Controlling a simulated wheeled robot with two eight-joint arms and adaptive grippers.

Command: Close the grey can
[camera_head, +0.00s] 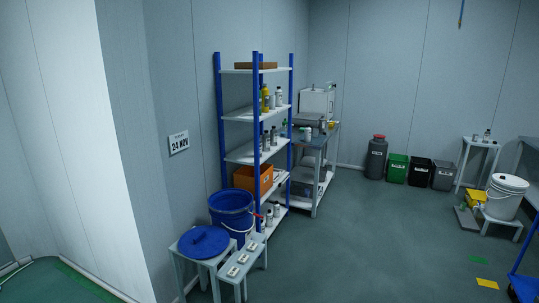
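A tall dark grey can (376,160) stands on the floor by the far wall, right of the shelving. A red piece (379,137) is at its top; at this distance I cannot tell whether it is a lid or whether it is seated. A pale label is on its front. Neither of my grippers is in view.
Green (397,168), black (419,172) and grey (443,176) bins stand right of the can. A blue bucket (232,222), a blue lid on a stool (203,243) and a blue-post shelf (254,121) are nearer, at left. A white bucket (505,199) stands right. The middle floor is clear.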

